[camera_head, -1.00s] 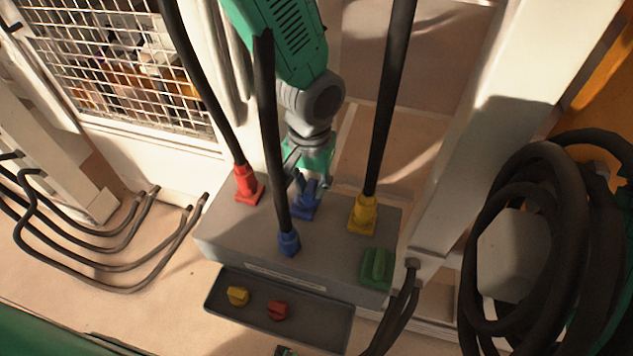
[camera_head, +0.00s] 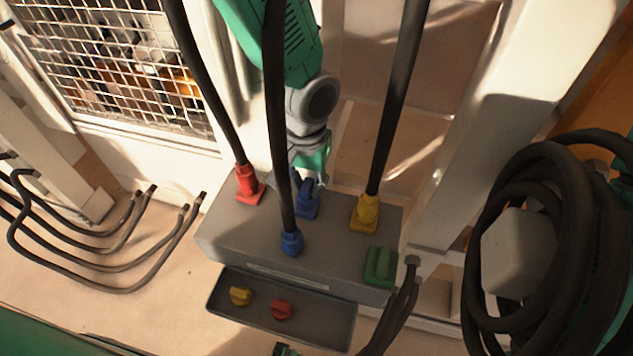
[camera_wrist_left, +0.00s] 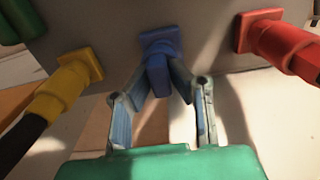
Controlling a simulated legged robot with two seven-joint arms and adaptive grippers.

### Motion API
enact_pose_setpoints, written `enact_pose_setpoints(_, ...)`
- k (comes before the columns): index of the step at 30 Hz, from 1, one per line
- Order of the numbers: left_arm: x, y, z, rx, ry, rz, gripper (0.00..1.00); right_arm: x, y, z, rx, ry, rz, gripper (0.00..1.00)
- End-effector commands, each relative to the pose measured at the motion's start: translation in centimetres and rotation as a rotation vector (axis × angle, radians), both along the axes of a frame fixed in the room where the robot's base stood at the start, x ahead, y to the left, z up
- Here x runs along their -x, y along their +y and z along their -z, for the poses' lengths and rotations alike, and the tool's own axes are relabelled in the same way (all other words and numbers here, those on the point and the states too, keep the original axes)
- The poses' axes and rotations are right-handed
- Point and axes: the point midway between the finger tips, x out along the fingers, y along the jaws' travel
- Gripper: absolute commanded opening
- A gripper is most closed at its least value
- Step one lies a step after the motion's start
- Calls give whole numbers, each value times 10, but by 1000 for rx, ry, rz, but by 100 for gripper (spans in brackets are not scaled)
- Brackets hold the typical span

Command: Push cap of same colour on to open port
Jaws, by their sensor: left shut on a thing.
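A grey box (camera_head: 225,240) carries a red plug (camera_head: 248,186), a yellow plug (camera_head: 366,212) and a blue plug (camera_head: 291,242), each with a black cable. A blue cap (camera_head: 307,204) sits at the box's back edge, and a green cap (camera_head: 381,265) sits at the front right corner. My left gripper (camera_head: 304,182) is shut on the blue cap. In the left wrist view its fingers close on both sides of the blue cap (camera_wrist_left: 160,62), which meets its square blue base on the box. A cable partly hides the gripper in the head view.
A tray (camera_head: 325,331) at the box's front holds a yellow cap (camera_head: 240,296) and a red cap (camera_head: 281,310). Coiled black hose (camera_head: 560,190) hangs at right. Bent pipes (camera_head: 120,270) lie at left. Cables rise close to my left arm.

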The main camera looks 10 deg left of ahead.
Motion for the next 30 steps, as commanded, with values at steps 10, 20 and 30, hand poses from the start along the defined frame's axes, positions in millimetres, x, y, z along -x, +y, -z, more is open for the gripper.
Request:
enact_pose_setpoints(10,1,3,-1,-1,1,2,0,0,0,-5,0,0,0,56)
enact_pose_setpoints(20,1,19,0,15,3,2,0,0,0,-9,0,0,1,56)
enact_pose_setpoints(30,1,20,0,14,2,2,0,0,0,-10,0,0,0,56)
